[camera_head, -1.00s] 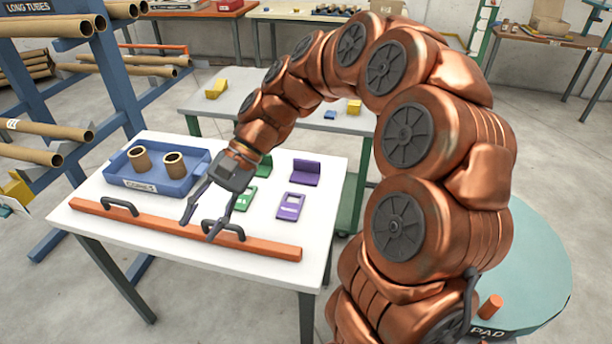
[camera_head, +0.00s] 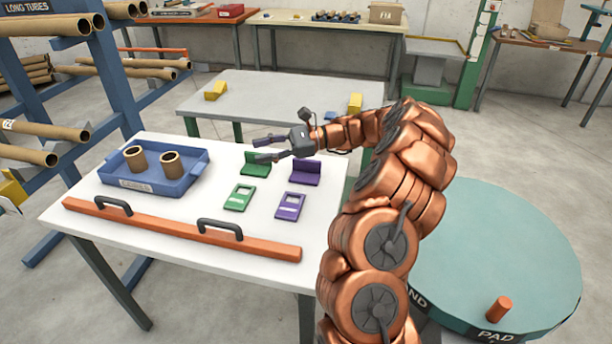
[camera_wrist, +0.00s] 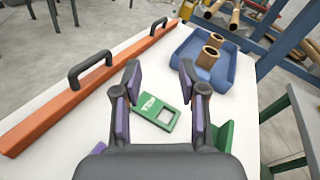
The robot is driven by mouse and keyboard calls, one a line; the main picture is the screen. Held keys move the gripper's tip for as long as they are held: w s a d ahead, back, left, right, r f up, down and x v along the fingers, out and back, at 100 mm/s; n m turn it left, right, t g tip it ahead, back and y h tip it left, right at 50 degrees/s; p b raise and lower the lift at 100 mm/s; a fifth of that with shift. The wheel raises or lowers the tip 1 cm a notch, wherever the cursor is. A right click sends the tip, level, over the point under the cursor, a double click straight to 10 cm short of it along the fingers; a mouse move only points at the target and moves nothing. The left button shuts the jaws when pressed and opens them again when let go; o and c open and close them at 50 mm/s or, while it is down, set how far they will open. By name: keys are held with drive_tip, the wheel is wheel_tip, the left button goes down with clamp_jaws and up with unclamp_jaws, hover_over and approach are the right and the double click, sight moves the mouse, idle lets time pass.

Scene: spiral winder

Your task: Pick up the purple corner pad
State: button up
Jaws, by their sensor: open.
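The purple corner pad (camera_head: 308,174) is an L-shaped piece, resting on the white table at its right side in the head view. My gripper (camera_head: 263,149) is open and empty above the table's back part, its fingers pointing left. Its body hangs over the purple pad's far edge and its fingers reach over the green corner pad (camera_head: 256,168). In the wrist view, my open gripper (camera_wrist: 160,76) frames a flat green tag (camera_wrist: 158,113). The green corner pad (camera_wrist: 223,136) shows there behind the right finger.
A flat purple tag (camera_head: 290,206) and the green tag (camera_head: 239,198) lie in front of the pads. A blue tray (camera_head: 150,185) with two cardboard cores stands left. An orange bar (camera_head: 170,226) with black handles lies along the front edge. A round teal table (camera_head: 500,250) stands right.

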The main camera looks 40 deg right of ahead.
drive_tip(key=d+f+m+t+h+b, duration=0.1)
drive_tip(key=d+f+m+t, duration=0.35)
drive_tip(key=d, duration=0.55)
drive_tip(key=m+t+h+b, duration=0.1)
drive_tip(key=m+t+h, duration=0.2)
drive_tip(key=m, duration=0.1)
approach(309, 161)
drive_tip(key=shift+w+a+r, duration=0.1)
drive_tip(key=shift+w+a, duration=0.15)
drive_tip(key=shift+w, duration=0.35)
drive_tip(key=shift+w+a+r, duration=0.1)
drive_tip(key=shift+w+a, duration=0.15)
drive_tip(key=shift+w, duration=0.35)
drive_tip(key=shift+f+p+x, duration=0.15)
drive_tip(key=shift+p+x, duration=0.1)
drive_tip(key=shift+x, duration=1.6)
drive_tip(key=shift+f+p+x, duration=0.15)
drive_tip(key=shift+p+x, duration=0.1)
drive_tip(key=shift+x, duration=1.65)
drive_tip(key=shift+s+a, duration=0.15)
drive_tip(key=shift+c, duration=0.2)
clamp_jaws()
